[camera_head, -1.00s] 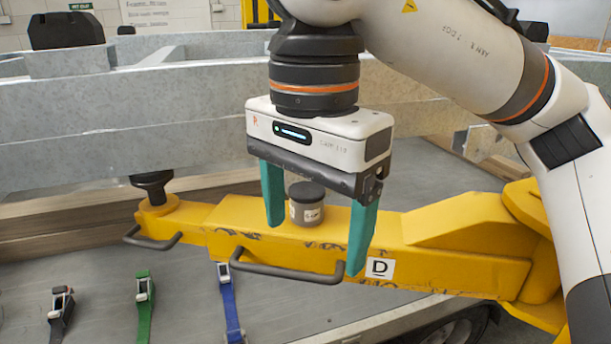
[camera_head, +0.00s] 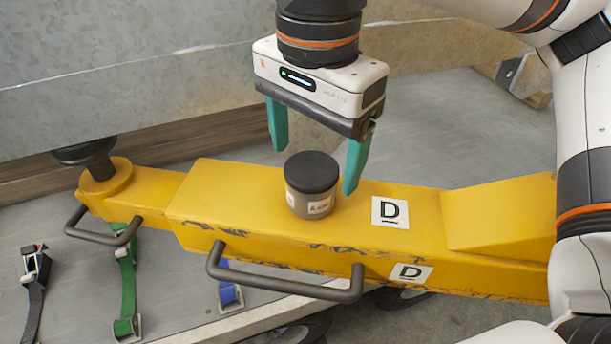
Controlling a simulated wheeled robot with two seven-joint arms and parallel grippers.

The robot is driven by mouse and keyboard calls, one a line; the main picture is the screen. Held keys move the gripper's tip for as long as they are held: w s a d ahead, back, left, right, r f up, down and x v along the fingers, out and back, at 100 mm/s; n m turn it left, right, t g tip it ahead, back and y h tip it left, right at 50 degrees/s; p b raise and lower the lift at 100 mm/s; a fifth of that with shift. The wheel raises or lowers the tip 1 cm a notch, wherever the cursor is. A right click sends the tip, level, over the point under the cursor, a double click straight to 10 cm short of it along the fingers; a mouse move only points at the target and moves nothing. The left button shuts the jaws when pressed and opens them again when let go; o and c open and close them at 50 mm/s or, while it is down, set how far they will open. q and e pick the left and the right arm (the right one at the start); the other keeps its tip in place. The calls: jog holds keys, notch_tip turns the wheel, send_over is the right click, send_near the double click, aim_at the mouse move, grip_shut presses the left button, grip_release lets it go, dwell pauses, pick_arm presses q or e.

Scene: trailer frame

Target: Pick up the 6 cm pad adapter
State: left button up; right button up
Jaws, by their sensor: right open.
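The pad adapter (camera_head: 311,195) is a short grey-brown cylinder with a black top and small white labels. It stands upright on top of the yellow arm (camera_head: 240,192), which carries "D" labels. My right gripper (camera_head: 313,167) is open, with its teal fingers pointing down. The fingers appear at either side of the adapter's upper part in the picture, and nothing is held between them. My left gripper is not in view.
A dark handle (camera_head: 285,284) sticks out from the yellow arm's front side. Another round black pad (camera_head: 86,153) stands at its left end. A grey metal beam (camera_head: 130,75) runs behind. Green (camera_head: 128,280) and black straps (camera_head: 33,285) lie on the grey deck at lower left.

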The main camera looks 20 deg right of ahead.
aim_at(310, 168)
jog(key=shift+a+f, duration=0.2)
jog(key=shift+f, duration=0.4)
jog(key=f, duration=0.1)
jog(key=f+p, duration=0.1)
jog(key=f, duration=0.1)
jog(key=f+p, duration=0.1)
jog(key=shift+w+d+f, duration=0.2)
jog(key=shift+w+f, duration=0.05)
jog(key=shift+f, duration=0.2)
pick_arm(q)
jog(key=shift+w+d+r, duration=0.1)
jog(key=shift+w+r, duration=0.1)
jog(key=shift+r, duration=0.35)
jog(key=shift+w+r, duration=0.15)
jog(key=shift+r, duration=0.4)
pick_arm(e)
jog(key=shift+w, duration=0.1)
jog(key=c, duration=1.4)
